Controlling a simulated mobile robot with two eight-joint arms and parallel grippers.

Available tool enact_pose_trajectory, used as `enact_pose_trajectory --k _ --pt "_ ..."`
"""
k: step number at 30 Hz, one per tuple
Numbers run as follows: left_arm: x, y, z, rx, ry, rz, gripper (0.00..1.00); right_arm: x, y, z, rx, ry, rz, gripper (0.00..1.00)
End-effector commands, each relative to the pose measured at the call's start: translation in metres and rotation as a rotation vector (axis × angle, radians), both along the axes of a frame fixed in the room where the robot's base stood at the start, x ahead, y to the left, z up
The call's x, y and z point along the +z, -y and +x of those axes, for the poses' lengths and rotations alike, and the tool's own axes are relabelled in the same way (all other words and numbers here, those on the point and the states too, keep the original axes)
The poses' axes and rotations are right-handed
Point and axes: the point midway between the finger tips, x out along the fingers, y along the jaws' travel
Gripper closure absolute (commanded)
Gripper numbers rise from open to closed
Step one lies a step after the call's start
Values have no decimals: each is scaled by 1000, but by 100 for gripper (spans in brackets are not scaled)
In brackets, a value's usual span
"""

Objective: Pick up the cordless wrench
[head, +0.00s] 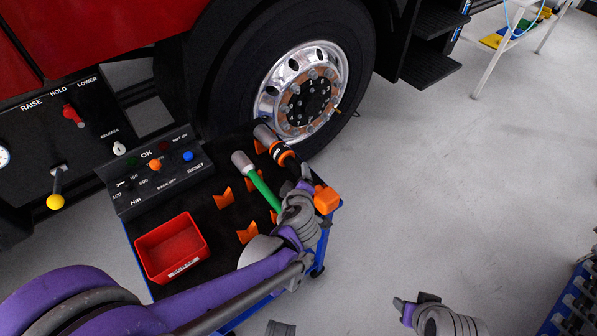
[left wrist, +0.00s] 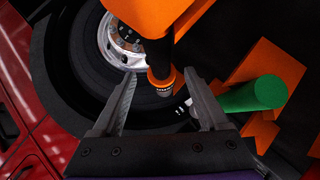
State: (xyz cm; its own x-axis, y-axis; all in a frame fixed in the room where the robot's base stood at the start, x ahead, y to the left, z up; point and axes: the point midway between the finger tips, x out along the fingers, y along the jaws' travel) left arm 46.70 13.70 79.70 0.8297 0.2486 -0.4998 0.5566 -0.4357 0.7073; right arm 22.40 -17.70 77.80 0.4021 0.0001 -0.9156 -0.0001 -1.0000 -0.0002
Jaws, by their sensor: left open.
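The cordless wrench (head: 286,157) is black with orange rings, a grey nose and an orange block at its near end. It lies along the right side of the black cart top (head: 190,200). My left gripper (head: 306,176) is over its near part, partly hiding it. In the left wrist view the wrench (left wrist: 158,52) shows its orange block, black shaft and an orange ring. The shaft lines up with the gap between the open fingers of my left gripper (left wrist: 165,98); contact is not clear. My right gripper (head: 404,306) is low in the head view, apart from the cart; its jaws are unclear.
A green-handled tool (head: 262,188) lies left of the wrench, among orange holders (head: 247,233). A red bin (head: 171,247) sits at the cart's near left. A control box (head: 155,172) stands behind it. The truck wheel (head: 302,91) is just beyond.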

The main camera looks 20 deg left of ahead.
Motion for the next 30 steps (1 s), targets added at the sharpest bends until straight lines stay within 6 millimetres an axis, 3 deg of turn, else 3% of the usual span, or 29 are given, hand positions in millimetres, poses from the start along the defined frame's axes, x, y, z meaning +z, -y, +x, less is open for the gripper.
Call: enact_pose_trajectory --k 9,18,30 --pt "-26 -7 36 1 0 1 23 -17 0 0 0 -6 0 50" --pt "-27 -8 40 0 0 0 23 -17 0 0 0 -6 0 50" --pt "-27 -8 40 0 0 0 93 -17 0 0 0 -6 0 50"
